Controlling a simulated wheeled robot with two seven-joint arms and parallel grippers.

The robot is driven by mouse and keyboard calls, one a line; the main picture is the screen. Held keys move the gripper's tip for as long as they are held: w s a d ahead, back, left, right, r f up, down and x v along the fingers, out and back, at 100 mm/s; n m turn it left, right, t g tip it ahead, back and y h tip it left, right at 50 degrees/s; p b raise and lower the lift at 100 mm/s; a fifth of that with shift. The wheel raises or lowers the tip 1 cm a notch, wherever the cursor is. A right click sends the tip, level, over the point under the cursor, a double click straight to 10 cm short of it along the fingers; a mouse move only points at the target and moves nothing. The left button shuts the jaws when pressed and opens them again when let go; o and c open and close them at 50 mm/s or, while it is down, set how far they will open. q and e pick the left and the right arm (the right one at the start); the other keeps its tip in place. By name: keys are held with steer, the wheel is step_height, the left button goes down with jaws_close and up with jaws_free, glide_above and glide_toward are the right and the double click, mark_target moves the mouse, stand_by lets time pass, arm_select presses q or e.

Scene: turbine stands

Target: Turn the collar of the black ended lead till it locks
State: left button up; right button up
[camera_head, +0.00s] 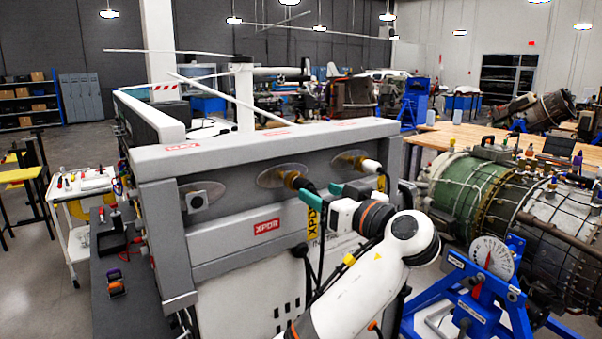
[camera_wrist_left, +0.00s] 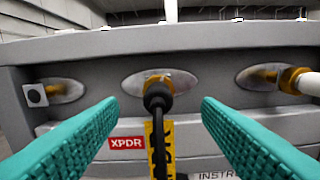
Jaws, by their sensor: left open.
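The black ended lead (camera_wrist_left: 158,98) meets the middle port of the grey panel in the left wrist view. Its brass collar (camera_wrist_left: 153,77) shows at the port, partly behind the black end; whether it is locked cannot be told. The brass also shows in the head view (camera_head: 292,180). A yellow tag (camera_wrist_left: 160,150) hangs along the cable. My left gripper (camera_wrist_left: 159,102) is open, with one teal finger on each side of the lead and clear gaps to both. In the head view my left gripper (camera_head: 320,191) is in front of the middle port. My right gripper is not in view.
A white lead (camera_wrist_left: 308,82) with a brass collar sits at the right port. A square grey fitting with a dark centre (camera_wrist_left: 35,95) is at the left port. A blue stand with a dial (camera_head: 492,257) and a turbine (camera_head: 470,190) stand to the right.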

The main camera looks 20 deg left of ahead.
mark_target(309, 188)
arm_select(q)
steer(key=p+x, duration=0.3)
steer(key=x, duration=0.3)
steer(key=shift+s+a+r, duration=0.1)
steer(key=shift+a+r, duration=0.05)
steer(key=shift+a, duration=0.05)
steer(key=shift+w+a+p, duration=0.3)
steer(key=shift+w, duration=0.05)
steer(key=shift+c, duration=1.1)
steer(key=c, duration=0.8)
